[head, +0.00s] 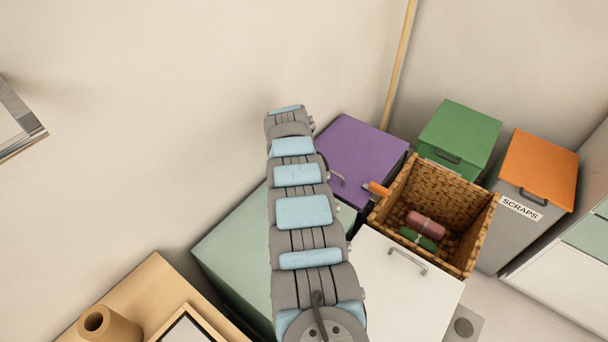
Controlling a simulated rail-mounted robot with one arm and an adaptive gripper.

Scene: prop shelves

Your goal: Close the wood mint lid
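A mint-green panel (232,255), which looks like the mint lid, lies left of and partly behind my arm. Its left part shows as a broad flat face with a darker edge along the lower left. My arm covers its right side, and no handle or label shows on it. I cannot tell whether it is open or shut. My arm runs up the middle of the head view, over the panel's right side. My gripper cannot be made out beyond the arm's far end.
A purple-lidded bin (358,158), green lid (460,137), orange lid (541,168) on a bin marked SCRAPS, and white lid (405,295) surround a wicker basket (478,230) holding several items. A wooden table (150,290) with a brown cylinder (108,323) stands lower left. A wall rises behind.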

